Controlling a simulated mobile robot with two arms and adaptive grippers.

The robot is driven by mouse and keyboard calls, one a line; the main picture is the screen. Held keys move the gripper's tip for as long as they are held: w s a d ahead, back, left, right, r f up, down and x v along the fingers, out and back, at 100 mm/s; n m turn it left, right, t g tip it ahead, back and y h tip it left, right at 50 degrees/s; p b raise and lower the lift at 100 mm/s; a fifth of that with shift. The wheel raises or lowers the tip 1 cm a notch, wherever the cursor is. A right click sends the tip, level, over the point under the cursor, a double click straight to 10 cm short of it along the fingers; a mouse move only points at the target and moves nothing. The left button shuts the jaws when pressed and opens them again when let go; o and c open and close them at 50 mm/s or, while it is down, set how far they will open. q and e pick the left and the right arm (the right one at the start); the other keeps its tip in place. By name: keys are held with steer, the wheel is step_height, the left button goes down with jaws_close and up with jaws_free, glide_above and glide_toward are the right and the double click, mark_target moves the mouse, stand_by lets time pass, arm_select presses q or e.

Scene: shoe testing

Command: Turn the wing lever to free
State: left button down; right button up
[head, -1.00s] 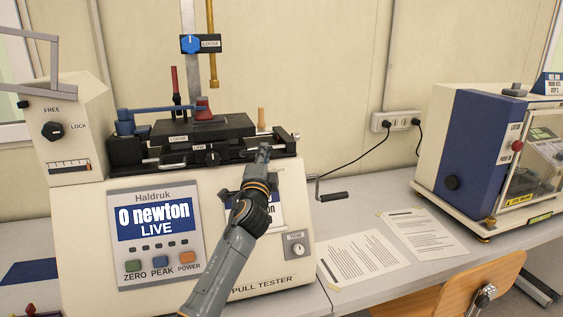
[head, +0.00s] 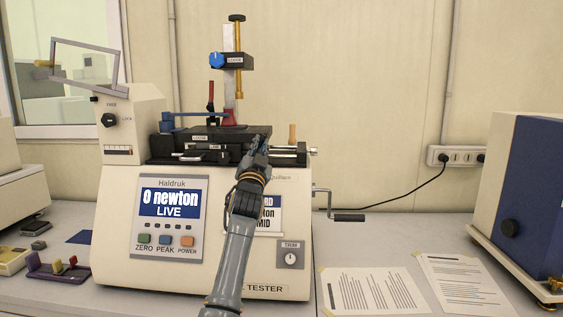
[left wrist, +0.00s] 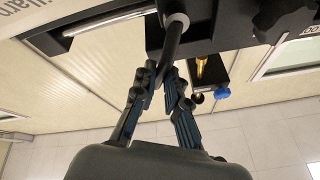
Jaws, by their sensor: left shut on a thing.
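The pull tester (head: 122,230) stands on the bench with its display reading 0 newton LIVE. My left gripper (head: 260,146) is at the right front of the black carriage (head: 180,143). In the left wrist view its fingers (left wrist: 162,88) are closed around a dark bent lever (left wrist: 173,45) with a grey collar at the carriage. The lever is hidden by the gripper in the head view. My right gripper is not in view.
A blue knob (head: 216,60) and brass rod stand above the carriage. A hand crank (head: 348,217) sticks out at the tester's right side. Printed sheets (head: 372,292) lie on the bench, and a blue and cream machine (head: 530,190) stands at the right.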

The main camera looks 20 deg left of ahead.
arm_select(q)
steer(key=shift+f+n+y+b, duration=0.1)
steer(key=shift+n+y+b, duration=0.2)
steer(key=shift+n, duration=0.4)
steer(key=n, duration=0.1)
steer(key=a+n+g+y+b, duration=0.1)
steer(key=n+y, duration=0.1)
steer(key=n, duration=0.1)
steer(key=shift+s+a+r+b, duration=0.15)
steer(key=shift+s+r+b, duration=0.05)
steer(key=shift+r+b, duration=0.15)
steer(key=c, duration=1.7)
jaws_free()
steer(key=shift+a, duration=0.1)
steer(key=shift+o, duration=0.2)
steer(key=v, duration=1.2)
